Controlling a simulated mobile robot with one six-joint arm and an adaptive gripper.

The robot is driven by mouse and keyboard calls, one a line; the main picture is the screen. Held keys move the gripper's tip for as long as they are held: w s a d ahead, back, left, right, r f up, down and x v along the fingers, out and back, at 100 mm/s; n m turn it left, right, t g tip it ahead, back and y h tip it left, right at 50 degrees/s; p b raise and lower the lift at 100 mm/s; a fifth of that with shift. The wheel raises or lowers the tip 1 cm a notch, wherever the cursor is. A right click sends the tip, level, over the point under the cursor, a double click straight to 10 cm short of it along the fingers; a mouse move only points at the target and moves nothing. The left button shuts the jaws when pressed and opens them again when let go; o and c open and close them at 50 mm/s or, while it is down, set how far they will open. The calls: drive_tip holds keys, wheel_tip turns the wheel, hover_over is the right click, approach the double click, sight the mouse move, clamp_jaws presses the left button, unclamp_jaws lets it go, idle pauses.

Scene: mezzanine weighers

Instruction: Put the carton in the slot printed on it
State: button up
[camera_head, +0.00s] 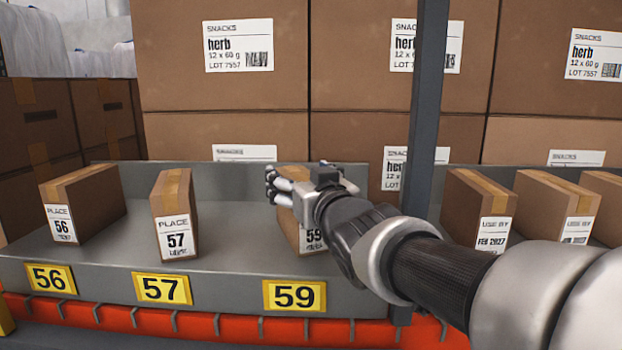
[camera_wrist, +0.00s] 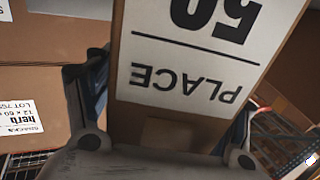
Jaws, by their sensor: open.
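Cartons 56 (camera_head: 62,224) and 57 (camera_head: 176,238) stand behind the yellow 56 tag (camera_head: 50,279) and 57 tag (camera_head: 162,289).
A dark upright post (camera_head: 428,90) stands right of carton 59. Several cartons with USE BY labels (camera_head: 492,233) stand beyond it. Large herb boxes (camera_head: 220,95) rise behind the shelf (camera_head: 232,240). Bare shelf shows between cartons 57 and 59. An orange beam (camera_head: 200,325) runs below.

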drive_tip(key=shift+r, duration=0.15)
drive_tip(key=shift+s+r, duration=0.15)
drive_tip(key=v, duration=1.1)
drive_tip(key=shift+s, duration=0.35)
drive_tip(key=shift+w+d, duration=0.1)
drive_tip(key=shift+d, duration=0.05)
